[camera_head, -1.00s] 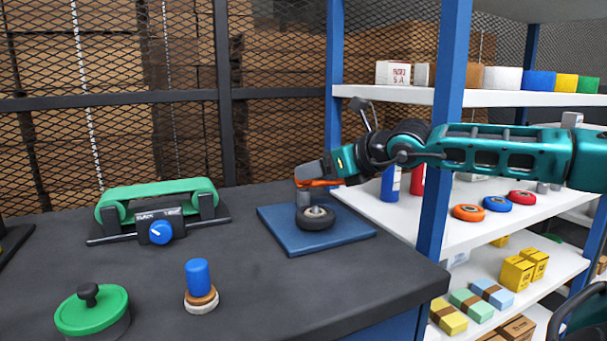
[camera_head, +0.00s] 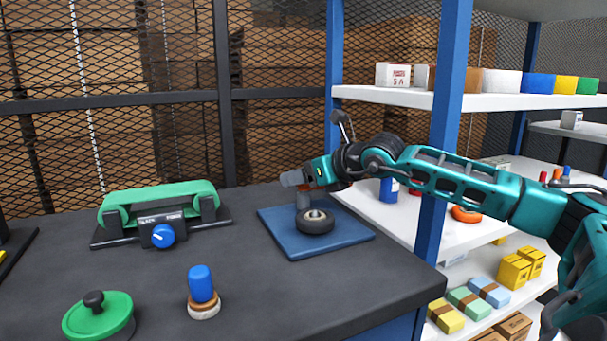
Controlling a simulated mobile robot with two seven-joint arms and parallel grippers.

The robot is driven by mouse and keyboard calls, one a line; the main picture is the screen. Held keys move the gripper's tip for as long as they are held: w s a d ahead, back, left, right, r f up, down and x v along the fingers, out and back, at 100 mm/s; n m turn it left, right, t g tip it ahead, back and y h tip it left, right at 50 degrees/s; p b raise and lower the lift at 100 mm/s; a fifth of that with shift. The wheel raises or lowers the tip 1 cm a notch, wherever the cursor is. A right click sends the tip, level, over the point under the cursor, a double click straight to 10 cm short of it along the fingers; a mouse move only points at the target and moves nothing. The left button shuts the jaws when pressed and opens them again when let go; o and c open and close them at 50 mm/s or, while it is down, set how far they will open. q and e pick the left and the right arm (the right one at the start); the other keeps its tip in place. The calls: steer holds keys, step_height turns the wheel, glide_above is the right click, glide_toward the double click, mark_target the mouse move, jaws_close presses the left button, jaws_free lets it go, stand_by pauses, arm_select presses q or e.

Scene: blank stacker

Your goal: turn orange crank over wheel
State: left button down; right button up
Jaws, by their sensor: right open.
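A dark wheel (camera_head: 314,226) with a pale hub lies flat on the blue base plate (camera_head: 283,243) on the dark bench. A grey post (camera_head: 303,202) with a little orange near its top stands just behind the wheel. My right gripper (camera_head: 291,179) comes in from the right at the top of this post, above and behind the wheel. It is open. Most of the orange crank is hidden by my gripper, so I cannot tell whether its arm lies over the wheel. My left gripper is not in view.
A green belt unit with a blue knob (camera_head: 163,236) stands at left. A blue-topped peg (camera_head: 201,283) and a green lidded pot (camera_head: 97,318) are in front. A blue-framed shelf post (camera_head: 446,130) stands close behind my right arm.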

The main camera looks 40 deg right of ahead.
steer(key=shift+c, duration=0.4)
jaws_close()
